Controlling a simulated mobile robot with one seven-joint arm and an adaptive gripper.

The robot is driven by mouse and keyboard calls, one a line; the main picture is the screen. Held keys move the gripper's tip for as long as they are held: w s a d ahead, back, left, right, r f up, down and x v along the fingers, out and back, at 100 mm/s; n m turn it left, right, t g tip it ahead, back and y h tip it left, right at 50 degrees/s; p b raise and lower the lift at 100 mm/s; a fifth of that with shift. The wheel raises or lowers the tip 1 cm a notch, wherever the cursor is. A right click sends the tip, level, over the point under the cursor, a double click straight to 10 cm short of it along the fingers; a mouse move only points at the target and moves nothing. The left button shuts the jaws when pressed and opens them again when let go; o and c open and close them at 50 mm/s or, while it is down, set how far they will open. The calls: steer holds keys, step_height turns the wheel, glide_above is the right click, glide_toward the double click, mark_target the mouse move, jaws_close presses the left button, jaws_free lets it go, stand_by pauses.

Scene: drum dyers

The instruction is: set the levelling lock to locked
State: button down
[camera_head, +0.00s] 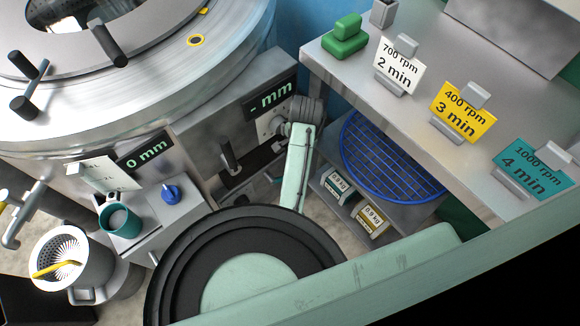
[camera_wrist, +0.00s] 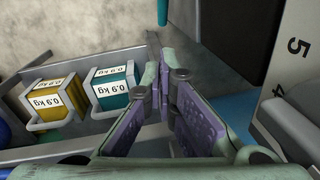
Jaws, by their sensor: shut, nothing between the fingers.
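No label for the levelling lock is readable. A black upright lever (camera_head: 228,156) stands on the front of the machine, left of a display reading "- mm" (camera_head: 271,97); I cannot tell whether it is the lock or how it is set. My gripper shows in the wrist view (camera_wrist: 168,84), its purple-padded fingers coming together at the tips with nothing held. A teal rod end (camera_wrist: 163,12) shows just beyond the fingertips; I cannot tell what it belongs to. In the head view my arm reaches in beside the machine, and my fingers cannot be made out.
A shelf (camera_head: 455,130) with speed cards and a green block (camera_head: 345,38) stands at the right. Below it are a blue basket (camera_head: 385,160) and two 0.9 kg boxes. A blue knob (camera_head: 170,193), teal cup (camera_head: 120,221) and perforated pot (camera_head: 75,262) are at the left.

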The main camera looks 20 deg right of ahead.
step_height(320, 180, down, 19)
steer(key=w, duration=0.2)
steer(key=shift+w+a+r, duration=0.2)
steer(key=shift+w+a, duration=0.05)
steer(key=shift+a+f, duration=0.1)
steer(key=shift+f, duration=0.35)
stand_by(0.5)
steer(key=shift+g+y, duration=0.3)
steer(key=shift+y, duration=0.4)
steer(key=shift+s+a+f, duration=0.15)
steer(key=shift+a+f, duration=0.3)
steer(key=shift+f, duration=0.25)
steer(key=shift+s+a+f, duration=0.2)
steer(key=shift+a+f, duration=0.3)
steer(key=shift+f, duration=0.25)
steer(key=shift+s+a+f, duration=0.15)
steer(key=shift+a+f, duration=0.3)
steer(key=shift+f, duration=0.25)
steer(key=shift+a+f, duration=0.1)
step_height(320, 180, up, 12)
steer(key=s+d, duration=0.1)
steer(key=d, duration=0.1)
steer(key=shift+s, duration=0.1)
